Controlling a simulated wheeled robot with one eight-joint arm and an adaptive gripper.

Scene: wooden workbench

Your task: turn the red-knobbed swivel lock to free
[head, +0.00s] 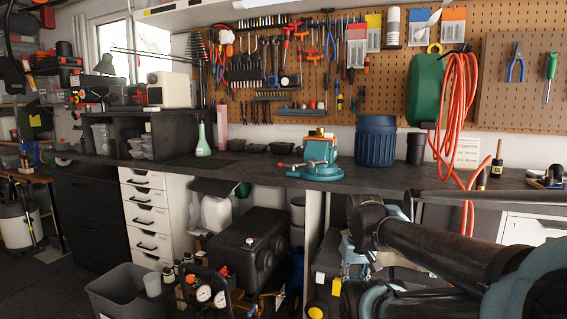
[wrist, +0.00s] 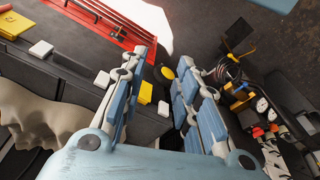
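A teal bench vise (head: 321,158) with orange-tan jaw parts stands on the dark benchtop, right of the middle in the head view. A small red knob (head: 282,164) sits at the end of a short lever on the left side of the vise, close to the benchtop. The lever's exact angle is too small to tell. The vise and knob do not show in the wrist view. My gripper (wrist: 164,68) is open in the wrist view, with nothing between its blue-padded fingers. It is away from the vise and does not touch it.
A blue ribbed bin (head: 376,141) stands right of the vise, with a black cup (head: 416,148) beside it. An orange hose (head: 460,100) hangs farther right. Small dark trays (head: 256,148) lie to the left. The benchtop directly left of the knob is mostly clear.

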